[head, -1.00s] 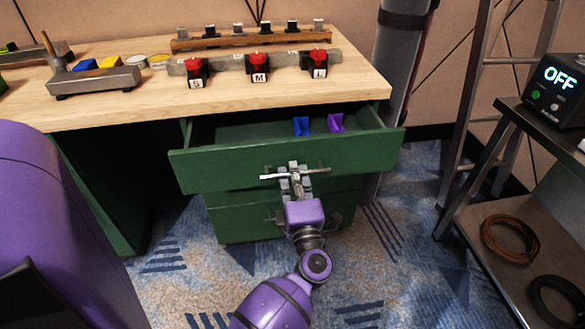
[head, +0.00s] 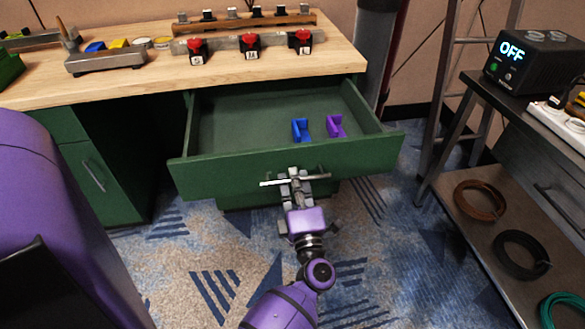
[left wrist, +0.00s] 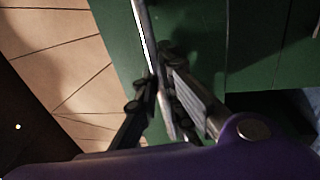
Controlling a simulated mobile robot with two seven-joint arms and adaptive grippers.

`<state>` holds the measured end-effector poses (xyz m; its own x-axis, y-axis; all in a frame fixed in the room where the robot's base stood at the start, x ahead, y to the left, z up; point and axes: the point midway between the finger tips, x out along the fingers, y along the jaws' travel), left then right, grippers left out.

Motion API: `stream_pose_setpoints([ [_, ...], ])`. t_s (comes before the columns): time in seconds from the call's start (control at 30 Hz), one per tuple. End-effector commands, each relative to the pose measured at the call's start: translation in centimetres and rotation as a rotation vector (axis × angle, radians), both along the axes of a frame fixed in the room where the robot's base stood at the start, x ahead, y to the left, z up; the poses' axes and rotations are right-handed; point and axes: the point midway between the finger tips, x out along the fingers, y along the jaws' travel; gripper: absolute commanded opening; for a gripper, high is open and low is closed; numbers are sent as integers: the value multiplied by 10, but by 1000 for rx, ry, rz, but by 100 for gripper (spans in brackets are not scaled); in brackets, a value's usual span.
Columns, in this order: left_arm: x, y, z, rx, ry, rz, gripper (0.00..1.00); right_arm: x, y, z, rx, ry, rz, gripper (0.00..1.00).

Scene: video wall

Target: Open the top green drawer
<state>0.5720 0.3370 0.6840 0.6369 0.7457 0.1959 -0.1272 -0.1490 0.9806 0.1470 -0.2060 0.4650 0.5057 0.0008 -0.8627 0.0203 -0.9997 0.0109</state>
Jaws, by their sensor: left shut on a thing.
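The top green drawer (head: 225,174) stands pulled well out from under the wooden worktop, its inside open to view. Its metal bar handle (head: 320,177) runs across the front panel. My left gripper (head: 295,180) is shut on the middle of this handle. In the left wrist view the handle (left wrist: 145,35) runs between the fingers of my left gripper (left wrist: 162,88). A blue holder (head: 301,130) and a purple holder (head: 336,126) sit inside the drawer toward the right. My right gripper is not in view.
The worktop (head: 120,92) carries red button blocks (head: 250,45) and a grey tray (head: 105,61). A side shelf (head: 463,160) with cable coils stands at the right, a black "OFF" box (head: 535,62) on top. Patterned carpet (head: 215,265) lies clear in front.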

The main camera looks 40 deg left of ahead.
Motion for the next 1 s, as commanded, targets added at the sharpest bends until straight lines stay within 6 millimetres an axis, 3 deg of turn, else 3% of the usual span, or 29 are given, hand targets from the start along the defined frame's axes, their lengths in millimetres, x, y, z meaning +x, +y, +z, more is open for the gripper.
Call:
stream_pose_setpoints([
  [0.3,-10,-12,0,0,0,1,0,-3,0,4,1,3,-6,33],
  [0.7,-11,-13,0,0,-2,1,0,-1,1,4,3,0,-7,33],
  [0.73,-11,-13,0,0,-2,1,9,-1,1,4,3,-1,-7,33],
  [0.87,-11,-13,0,0,-2,1,26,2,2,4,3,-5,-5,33],
  [1.0,-11,-13,0,1,-1,1,28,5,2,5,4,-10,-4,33],
])
